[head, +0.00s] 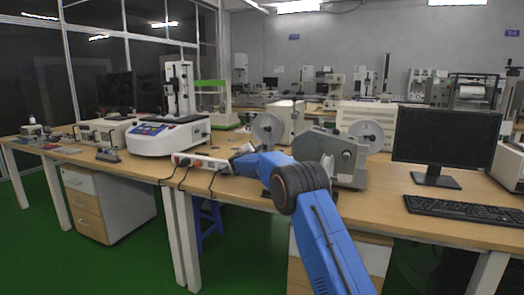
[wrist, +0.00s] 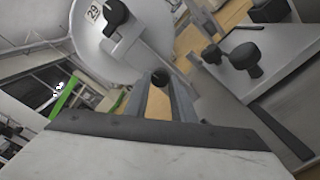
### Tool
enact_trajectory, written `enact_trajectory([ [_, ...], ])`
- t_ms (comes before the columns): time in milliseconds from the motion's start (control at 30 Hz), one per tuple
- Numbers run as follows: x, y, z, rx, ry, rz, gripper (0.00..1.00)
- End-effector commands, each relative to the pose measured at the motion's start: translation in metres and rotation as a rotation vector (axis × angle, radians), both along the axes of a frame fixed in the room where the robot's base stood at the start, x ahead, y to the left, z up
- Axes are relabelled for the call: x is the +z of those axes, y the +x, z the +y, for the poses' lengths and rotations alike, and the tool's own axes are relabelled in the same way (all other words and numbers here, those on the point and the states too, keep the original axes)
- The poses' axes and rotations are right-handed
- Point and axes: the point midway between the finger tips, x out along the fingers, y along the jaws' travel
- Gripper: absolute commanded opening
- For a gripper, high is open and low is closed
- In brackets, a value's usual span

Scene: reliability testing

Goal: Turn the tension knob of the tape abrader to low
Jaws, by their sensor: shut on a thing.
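The tape abrader (head: 340,150) is a grey machine on the bench, with pale reels at its left (head: 268,128) and right (head: 366,135). My blue arm crosses in front of it, and my gripper is at its left front in the head view. In the wrist view my gripper (wrist: 160,84) is shut on a small dark round knob (wrist: 160,77), which shows between the fingertips. I take this as the tension knob. Its setting marks cannot be read. A white reel marked 29 (wrist: 92,32) is just beyond the fingers. The knob is hidden in the head view.
Two other black knobs (wrist: 245,56) stand on the grey panel at right in the wrist view. A monitor (head: 446,140) and keyboard (head: 466,209) are right of the abrader. A white tester (head: 165,138) and a power strip (head: 205,163) are to the left.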

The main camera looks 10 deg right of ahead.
Motion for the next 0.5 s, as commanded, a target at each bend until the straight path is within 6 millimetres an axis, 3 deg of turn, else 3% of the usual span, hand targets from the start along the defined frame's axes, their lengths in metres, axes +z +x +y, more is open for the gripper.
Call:
enact_trajectory([
  [167,-0.0006,0.0003,0.0019,0.003,0.000,0.001,0.01],
  [200,-0.0006,0.0003,0.0019,0.003,0.000,0.001,0.28],
  [267,-0.0006,0.0002,0.0017,0.003,0.000,0.001,0.42],
  [500,-0.0004,-0.0004,0.0011,0.001,0.001,0.000,0.42],
])
